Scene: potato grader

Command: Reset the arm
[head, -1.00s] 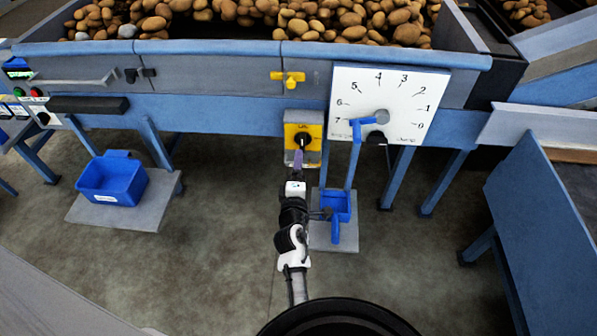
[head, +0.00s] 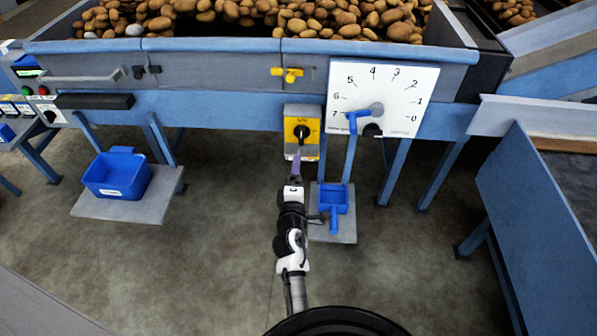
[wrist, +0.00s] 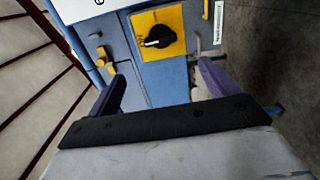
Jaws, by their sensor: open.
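My gripper (head: 295,177) is at the end of my arm, in front of and a little below a yellow switch box with a black rotary knob (head: 302,131). In the wrist view my gripper (wrist: 160,90) shows two purple fingers spread apart, with nothing between them. The black knob (wrist: 160,37) on its yellow plate lies beyond the fingertips, apart from them. In the head view my arm reaches straight forward from the bottom of the picture.
A white dial (head: 380,98) with a blue pointer is right of the switch box. A blue scoop (head: 333,198) lies on a low grey plate below. A blue bin (head: 117,175) stands at left. Potatoes (head: 250,15) fill the grader above. A blue panel (head: 535,220) stands at right.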

